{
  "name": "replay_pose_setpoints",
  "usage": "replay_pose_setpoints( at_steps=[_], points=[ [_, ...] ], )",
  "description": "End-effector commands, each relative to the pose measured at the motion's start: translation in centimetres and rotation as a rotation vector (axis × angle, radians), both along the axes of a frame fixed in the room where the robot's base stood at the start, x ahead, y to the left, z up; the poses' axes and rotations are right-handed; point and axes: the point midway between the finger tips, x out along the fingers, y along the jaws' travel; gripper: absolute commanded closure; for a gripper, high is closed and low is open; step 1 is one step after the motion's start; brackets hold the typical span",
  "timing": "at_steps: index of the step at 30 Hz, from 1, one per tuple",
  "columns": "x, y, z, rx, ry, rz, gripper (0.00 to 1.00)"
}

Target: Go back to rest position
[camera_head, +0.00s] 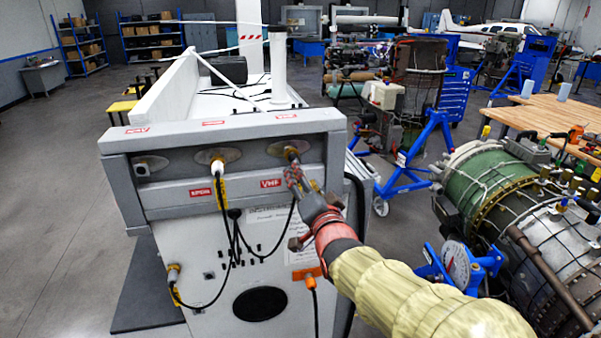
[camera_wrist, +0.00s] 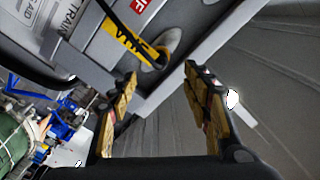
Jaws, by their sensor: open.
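My arm reaches in from the lower right in the head view. My gripper (camera_head: 297,181) is in front of the right end of the grey test panel (camera_head: 150,203), just below the right-hand socket (camera_head: 290,149). In the wrist view my gripper (camera_wrist: 160,76) is open, with two tan-padded fingers apart and nothing between them. A cable with a yellow tag (camera_wrist: 130,36) runs to a round socket (camera_wrist: 166,50) just beyond the fingertips. The gripper looks apart from the plug, though the head view partly hides this.
A turbine engine (camera_head: 490,195) lies at the right, close to my arm. A blue stand (camera_head: 425,150) and a wooden workbench (camera_head: 530,112) stand behind it. Black cables (camera_head: 216,295) hang down the panel front. Open grey floor (camera_head: 60,190) lies to the left.

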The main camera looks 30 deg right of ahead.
Motion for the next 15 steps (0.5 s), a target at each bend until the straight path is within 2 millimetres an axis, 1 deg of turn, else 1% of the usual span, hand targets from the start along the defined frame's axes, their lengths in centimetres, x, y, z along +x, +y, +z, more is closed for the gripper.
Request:
replay_pose_setpoints(
  at_steps=[5, 15],
  points=[
    [-0.74, 0.21, -0.02, 0.0, 0.0, 0.0, 0.51],
    [-0.77, 0.21, -0.04, 0.0, 0.001, -0.001, 0.51]
  ],
)
